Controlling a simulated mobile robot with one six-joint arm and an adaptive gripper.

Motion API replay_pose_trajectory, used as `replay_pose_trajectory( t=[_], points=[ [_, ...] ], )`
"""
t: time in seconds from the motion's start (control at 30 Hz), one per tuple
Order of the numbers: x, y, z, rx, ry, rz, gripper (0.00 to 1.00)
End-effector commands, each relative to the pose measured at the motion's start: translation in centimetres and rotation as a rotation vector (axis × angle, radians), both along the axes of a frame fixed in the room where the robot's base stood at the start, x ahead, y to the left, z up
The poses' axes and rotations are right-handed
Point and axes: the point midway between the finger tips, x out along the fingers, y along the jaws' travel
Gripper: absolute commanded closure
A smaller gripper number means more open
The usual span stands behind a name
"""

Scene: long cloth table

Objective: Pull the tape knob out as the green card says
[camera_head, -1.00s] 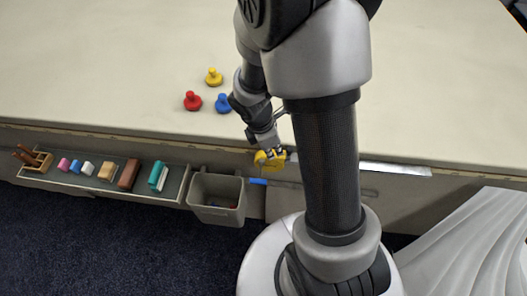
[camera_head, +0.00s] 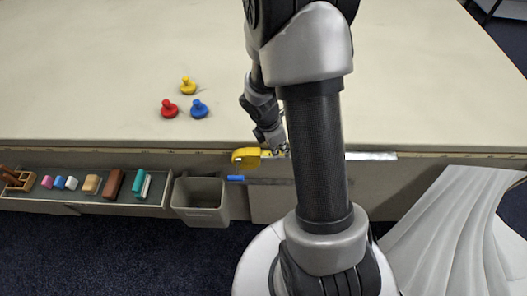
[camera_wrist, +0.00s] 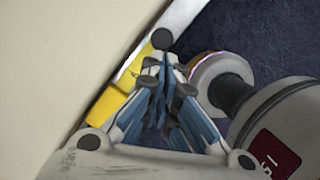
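The yellow tape case (camera_head: 245,156) sits at the table's front edge, left of my arm. A yellow strip runs from it to the right toward my gripper (camera_head: 280,150). In the wrist view the yellow case (camera_wrist: 105,106) lies left of my gripper (camera_wrist: 162,75). The blue-padded fingers are drawn close together at the strip's end. They appear shut on the tape knob, which they mostly hide. No green card shows in either view.
Red (camera_head: 169,108), blue (camera_head: 199,108) and yellow (camera_head: 188,86) knobbed pieces stand on the table (camera_head: 90,70). A tray (camera_head: 150,207) with several blocks and a grey bin (camera_head: 200,200) hang along the front. A white cloth (camera_head: 450,215) drapes at right.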

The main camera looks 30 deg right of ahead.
Motion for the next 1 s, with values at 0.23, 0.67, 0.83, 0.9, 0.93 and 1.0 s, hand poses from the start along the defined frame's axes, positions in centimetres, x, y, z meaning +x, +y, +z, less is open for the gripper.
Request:
replay_pose_trajectory(
  t=[0.23, 0.67, 0.83, 0.9, 0.93, 1.0],
  points=[
    [-4.8, -7.4, 0.1, 0.001, 0.002, -0.012, 1.0],
    [-10.6, -16.1, 0.1, -0.001, 0.0, -0.004, 1.0],
    [-11.4, -17.5, 0.0, -0.001, 0.0, -0.001, 1.0],
    [-11.6, -17.8, 0.0, -0.001, 0.0, -0.001, 1.0],
    [-11.7, -17.9, 0.0, -0.001, 0.0, -0.001, 1.0],
    [-11.7, -18.0, 0.0, -0.001, 0.0, 0.0, 1.0]
  ],
)
